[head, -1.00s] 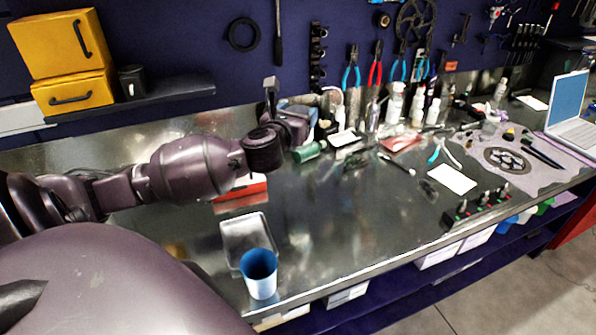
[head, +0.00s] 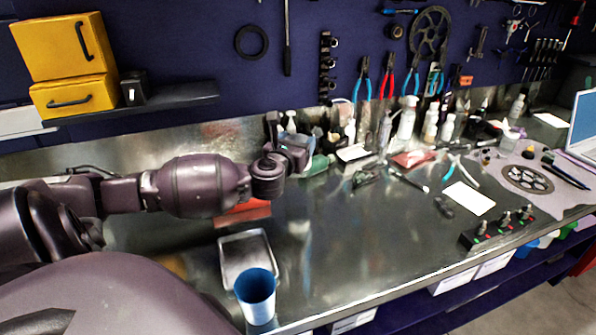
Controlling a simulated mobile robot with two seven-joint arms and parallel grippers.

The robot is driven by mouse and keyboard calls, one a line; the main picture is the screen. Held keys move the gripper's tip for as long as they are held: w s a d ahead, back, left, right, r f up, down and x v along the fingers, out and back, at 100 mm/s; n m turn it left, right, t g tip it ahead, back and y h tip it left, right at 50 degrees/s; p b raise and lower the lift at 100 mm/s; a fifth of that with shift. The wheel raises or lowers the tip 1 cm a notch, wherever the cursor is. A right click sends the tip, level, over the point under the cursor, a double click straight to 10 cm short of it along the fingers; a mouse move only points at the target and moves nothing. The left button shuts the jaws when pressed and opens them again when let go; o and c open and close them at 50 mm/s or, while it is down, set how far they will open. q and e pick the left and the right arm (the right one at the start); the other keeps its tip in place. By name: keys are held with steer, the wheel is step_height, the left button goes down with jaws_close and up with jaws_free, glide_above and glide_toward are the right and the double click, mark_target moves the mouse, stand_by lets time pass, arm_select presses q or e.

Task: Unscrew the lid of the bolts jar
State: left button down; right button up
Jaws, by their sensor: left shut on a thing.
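My left gripper (head: 290,143) is at the back of the bench, left of the hanging pliers. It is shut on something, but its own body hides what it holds. A green bottle (head: 319,166) lies just right of and below it. A white-topped spray bottle (head: 291,121) shows just behind it. I cannot make out a bolts jar or its lid for certain; it may be hidden behind the gripper. My right gripper is not in view.
A blue cup (head: 256,296) and a metal tray (head: 229,262) stand near the front edge. Several bottles (head: 407,118) line the back. A white card (head: 469,198) lies at the right. The middle of the steel bench (head: 345,240) is clear.

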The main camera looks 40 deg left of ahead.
arm_select(q)
steer(key=shift+f+b, duration=0.35)
steer(key=shift+f, duration=1.55)
step_height(320, 180, down, 3)
steer(key=shift+f+b, duration=0.2)
steer(key=shift+b, duration=0.25)
steer(key=shift+c, duration=0.8)
jaws_free()
steer(key=shift+f, duration=0.1)
steer(key=shift+s+d, duration=0.15)
steer(key=shift+s, duration=0.05)
steer(key=p+v, duration=0.1)
steer(key=v, duration=0.9)
steer(key=shift+s+d, duration=0.2)
steer(key=shift+s, duration=0.5)
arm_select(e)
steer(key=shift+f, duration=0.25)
